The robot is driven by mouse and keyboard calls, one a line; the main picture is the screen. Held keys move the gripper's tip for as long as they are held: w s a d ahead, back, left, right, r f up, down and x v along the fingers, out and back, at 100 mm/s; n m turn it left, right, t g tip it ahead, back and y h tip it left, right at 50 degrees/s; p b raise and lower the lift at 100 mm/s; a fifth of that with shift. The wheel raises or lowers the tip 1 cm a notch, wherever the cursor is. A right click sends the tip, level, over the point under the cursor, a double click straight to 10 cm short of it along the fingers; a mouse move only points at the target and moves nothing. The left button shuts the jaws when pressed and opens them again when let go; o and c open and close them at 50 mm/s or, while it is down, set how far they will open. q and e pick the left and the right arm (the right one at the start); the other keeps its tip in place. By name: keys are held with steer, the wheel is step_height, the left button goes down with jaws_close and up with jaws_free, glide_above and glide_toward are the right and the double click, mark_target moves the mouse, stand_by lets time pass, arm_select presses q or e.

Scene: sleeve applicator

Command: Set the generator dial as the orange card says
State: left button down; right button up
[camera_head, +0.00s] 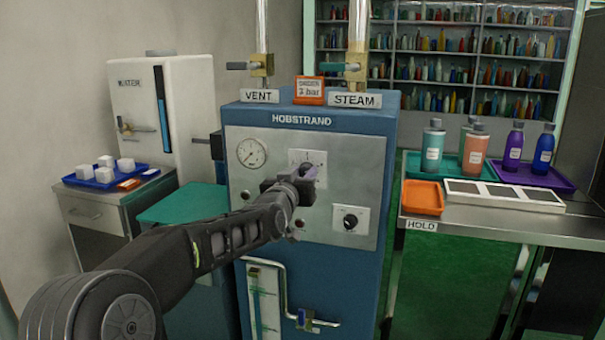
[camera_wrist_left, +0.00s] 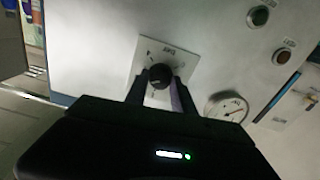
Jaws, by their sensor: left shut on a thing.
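The blue generator (camera_head: 318,122) stands upright in the middle of the head view with a pale front panel. The orange card (camera_head: 309,90) stands on its top; its lower line looks like "2 bar", in small print. My left gripper (camera_head: 305,184) is at the panel, in front of the white dial plate (camera_head: 308,155). In the left wrist view its two fingers are shut on the black dial knob (camera_wrist_left: 160,76), one on each side. The plate's marks are too blurred to read and the knob's pointer is unclear. My right gripper is out of view.
A round gauge (camera_head: 252,152) and a second black knob (camera_head: 350,221) sit on the panel. Steam and vent pipes rise above. Right, a metal table holds an orange tray (camera_head: 422,197) and bottles. Left, a blue tray (camera_head: 108,177) carries white cubes.

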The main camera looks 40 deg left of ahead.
arm_select(q)
steer(key=shift+m, duration=0.8)
steer(key=c, duration=1.1)
jaws_free()
steer(key=shift+o, duration=0.2)
steer(key=v, duration=0.7)
steer(key=shift+s+d+p, duration=0.15)
steer(key=shift+s+p, duration=0.25)
